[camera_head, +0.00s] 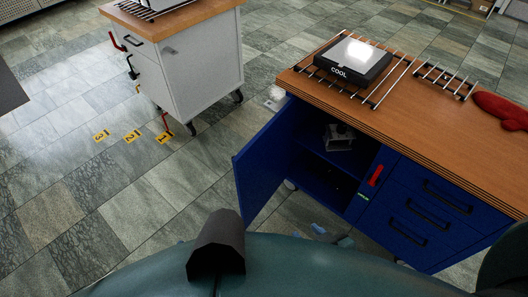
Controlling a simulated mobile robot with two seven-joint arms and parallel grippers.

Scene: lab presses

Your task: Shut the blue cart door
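The blue cart (420,215) stands at the right under a wooden top. Its blue door (262,170) is hinged at the left side of the compartment and stands wide open, swung out toward me. The inside of the compartment (335,165) shows, with a small grey metal object on its shelf. A red handle (376,175) is on the cart front, right of the opening. Small blue-grey parts, seemingly of my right gripper (332,235), show low in front of the cart, right of the door and apart from it. My body hides the rest. My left gripper is out of view.
A black box marked COOL (346,62) sits on a metal rack on the wooden top. A smaller rack (445,80) and a red mitt (502,110) lie further right. A white cart (190,70) stands at the upper left.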

